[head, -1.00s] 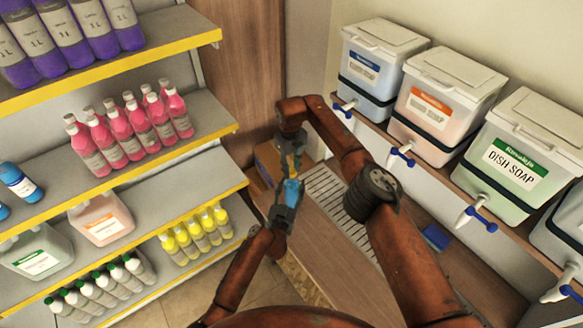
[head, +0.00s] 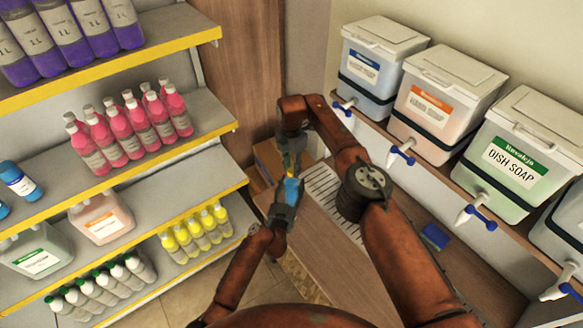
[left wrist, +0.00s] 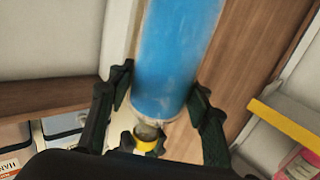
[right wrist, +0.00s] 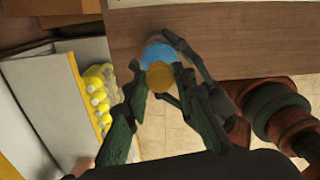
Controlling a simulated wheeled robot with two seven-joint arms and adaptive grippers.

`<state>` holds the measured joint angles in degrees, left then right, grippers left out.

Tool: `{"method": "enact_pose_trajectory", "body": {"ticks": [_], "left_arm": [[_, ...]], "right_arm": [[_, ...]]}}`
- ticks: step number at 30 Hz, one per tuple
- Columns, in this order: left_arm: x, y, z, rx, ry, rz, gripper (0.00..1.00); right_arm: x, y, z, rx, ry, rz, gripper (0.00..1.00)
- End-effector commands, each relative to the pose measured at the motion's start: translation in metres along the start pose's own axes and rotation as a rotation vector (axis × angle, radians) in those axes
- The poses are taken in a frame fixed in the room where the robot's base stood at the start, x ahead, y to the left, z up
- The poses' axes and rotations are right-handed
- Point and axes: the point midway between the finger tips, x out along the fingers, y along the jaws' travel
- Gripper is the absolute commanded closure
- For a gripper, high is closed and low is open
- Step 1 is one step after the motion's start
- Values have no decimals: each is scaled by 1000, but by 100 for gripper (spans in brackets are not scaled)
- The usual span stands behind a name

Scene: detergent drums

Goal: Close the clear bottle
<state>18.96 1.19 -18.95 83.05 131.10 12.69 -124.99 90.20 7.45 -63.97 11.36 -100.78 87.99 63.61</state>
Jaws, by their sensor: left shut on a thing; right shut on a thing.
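The clear bottle (head: 291,190) holds blue liquid. My left gripper (head: 287,203) is shut on its body, and its fingers stand on both sides of the bottle in the left wrist view (left wrist: 180,55). A yellow cap (left wrist: 147,144) is at the bottle's clear neck. It also shows in the right wrist view (right wrist: 160,77), in line with the bottle (right wrist: 158,54). My right gripper (head: 291,163) is shut on the cap, above the bottle in the head view. I cannot tell whether the cap is seated on the neck, as the fingers partly hide it.
A wooden counter (head: 330,243) with a slatted grate (head: 328,190) lies beside and below the grippers. Shelves with pink bottles (head: 130,130) and yellow bottles (head: 197,232) stand at left. White-lidded drums with taps (head: 440,95) line the right wall. A blue block (head: 435,236) lies on the counter.

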Motion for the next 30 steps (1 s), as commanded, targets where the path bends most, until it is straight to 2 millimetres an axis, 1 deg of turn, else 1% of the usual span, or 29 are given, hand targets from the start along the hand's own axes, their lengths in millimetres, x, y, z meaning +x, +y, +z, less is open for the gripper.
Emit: {"method": "enact_pose_trajectory", "body": {"ticks": [1, 6, 21, 25, 27, 30], "left_arm": [[0, 0, 0, 0, 0, 0, 100], [0, 0, 0, 1, 0, 0, 100], [0, 0, 0, 1, 0, 0, 100], [0, 0, 0, 1, 0, 0, 100], [0, 0, 0, 1, 0, 0, 100], [0, 0, 0, 1, 0, 0, 100]], "right_arm": [[0, 0, 1, 100, 0, 1, 83], [0, 0, 0, 451, 9, 2, 83], [0, 0, 0, 1431, 33, 3, 83], [1, -1, 0, 1619, 36, 4, 83], [1, 0, 0, 1683, 38, 4, 83], [1, 0, 0, 1730, 40, 4, 83]]}}
